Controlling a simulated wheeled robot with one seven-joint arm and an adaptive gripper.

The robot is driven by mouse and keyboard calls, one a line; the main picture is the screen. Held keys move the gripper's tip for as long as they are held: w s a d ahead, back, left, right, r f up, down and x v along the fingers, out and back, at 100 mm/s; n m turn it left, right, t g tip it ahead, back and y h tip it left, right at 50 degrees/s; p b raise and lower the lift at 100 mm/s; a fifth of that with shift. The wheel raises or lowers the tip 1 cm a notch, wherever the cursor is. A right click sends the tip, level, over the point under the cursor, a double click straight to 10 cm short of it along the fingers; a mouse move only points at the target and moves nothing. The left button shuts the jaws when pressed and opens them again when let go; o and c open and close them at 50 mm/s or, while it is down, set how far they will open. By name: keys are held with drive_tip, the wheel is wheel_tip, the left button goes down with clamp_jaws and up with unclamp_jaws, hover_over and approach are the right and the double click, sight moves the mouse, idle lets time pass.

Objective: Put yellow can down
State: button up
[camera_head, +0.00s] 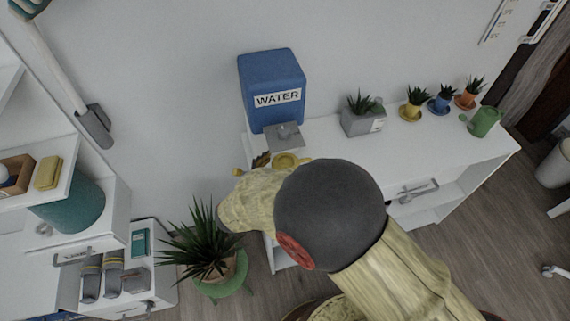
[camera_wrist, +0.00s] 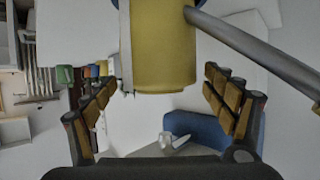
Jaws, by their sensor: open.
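The yellow can (camera_wrist: 163,45) fills the upper middle of the wrist view, and a grey tube-like spout (camera_wrist: 255,55) runs off to its right. My gripper (camera_wrist: 160,80) is open, with one finger on each side of the can. Narrow gaps show between the fingers and the can. In the head view, the yellow can (camera_head: 285,160) shows in part at the white shelf desk (camera_head: 430,145), in front of the blue water container (camera_head: 272,88). My arm hides its lower part and most of my gripper there. I cannot tell clearly what supports the can.
A grey planter (camera_head: 362,122), several small potted plants and a green watering can (camera_head: 485,121) stand along the desk to the right. The desk top has free room in front of the small pots.

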drive_tip(key=p+v, duration=0.3)
drive_tip(key=v, duration=0.8)
drive_tip(key=shift+p, duration=0.35)
drive_tip(key=shift+a, duration=0.15)
